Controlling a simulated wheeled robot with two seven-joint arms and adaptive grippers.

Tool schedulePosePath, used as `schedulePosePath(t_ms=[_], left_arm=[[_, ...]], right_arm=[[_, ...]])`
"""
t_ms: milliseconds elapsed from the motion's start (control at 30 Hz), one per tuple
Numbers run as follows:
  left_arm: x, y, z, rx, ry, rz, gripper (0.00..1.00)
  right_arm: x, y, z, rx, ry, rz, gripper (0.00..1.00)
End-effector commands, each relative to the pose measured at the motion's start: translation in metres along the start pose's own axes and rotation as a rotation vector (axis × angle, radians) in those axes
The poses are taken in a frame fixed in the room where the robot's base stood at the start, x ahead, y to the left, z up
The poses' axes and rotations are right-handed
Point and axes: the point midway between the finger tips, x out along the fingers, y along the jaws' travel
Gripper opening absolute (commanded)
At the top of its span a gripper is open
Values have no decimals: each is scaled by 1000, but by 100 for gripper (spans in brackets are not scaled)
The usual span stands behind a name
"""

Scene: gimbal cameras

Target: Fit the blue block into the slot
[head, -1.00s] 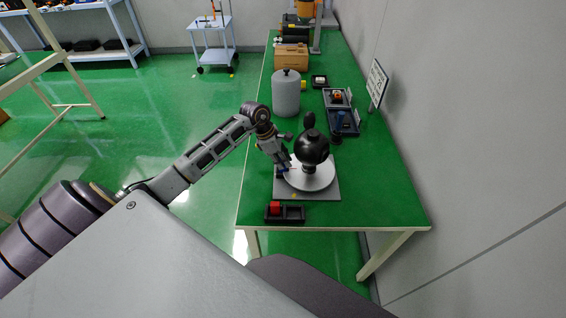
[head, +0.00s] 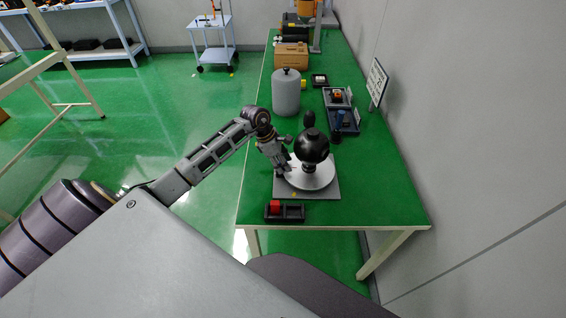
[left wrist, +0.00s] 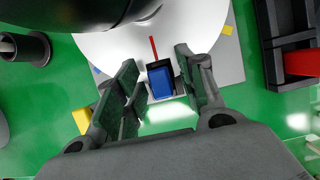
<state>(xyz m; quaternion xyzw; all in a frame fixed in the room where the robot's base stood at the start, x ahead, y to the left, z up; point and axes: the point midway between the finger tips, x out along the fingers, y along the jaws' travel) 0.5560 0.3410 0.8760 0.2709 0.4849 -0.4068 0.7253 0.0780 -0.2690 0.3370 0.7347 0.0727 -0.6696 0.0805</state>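The blue block (left wrist: 161,82) sits within a dark slot (left wrist: 155,64) at the near edge of a white disc (left wrist: 105,46), as seen in the left wrist view. How deep it sits is hard to tell. My left gripper (left wrist: 158,78) has its fingers on both sides of the block, with gaps showing, so it looks open. In the head view, my left gripper (head: 282,168) is at the left edge of the disc (head: 325,177) and hides the block. My right gripper is not in view.
A black ball (head: 312,146) stands over the disc, close to my gripper. A dark tray with a red block (head: 275,206) lies at the table's front edge. A grey cylinder (head: 286,93) stands behind. Blue-grey trays (head: 345,128) are at the right.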

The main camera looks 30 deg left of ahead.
Motion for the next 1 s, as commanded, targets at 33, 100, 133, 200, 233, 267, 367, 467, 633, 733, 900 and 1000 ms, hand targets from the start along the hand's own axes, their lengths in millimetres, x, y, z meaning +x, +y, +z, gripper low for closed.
schedulePosePath(t_ms=[33,100,133,200,233,267,367,467,633,733,900,1000], left_arm=[[0,0,0,0,0,0,39],[0,0,0,0,0,0,39],[0,0,0,0,0,0,39],[0,0,0,0,0,0,39],[-1,0,0,0,0,0,39],[-1,0,1,0,0,0,39],[-3,0,1,-1,-1,0,39],[-10,1,0,0,0,3,39],[-26,1,0,0,1,2,39],[-37,1,0,1,1,2,39],[-58,1,0,0,2,3,39],[-70,1,0,1,1,3,39]], right_arm=[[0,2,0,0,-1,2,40],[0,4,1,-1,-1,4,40],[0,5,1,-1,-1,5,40],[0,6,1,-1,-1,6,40],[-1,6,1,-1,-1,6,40],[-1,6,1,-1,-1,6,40],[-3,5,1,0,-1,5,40],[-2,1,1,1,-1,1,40],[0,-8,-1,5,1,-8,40],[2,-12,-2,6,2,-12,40],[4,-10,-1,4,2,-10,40],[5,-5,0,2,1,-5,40]])
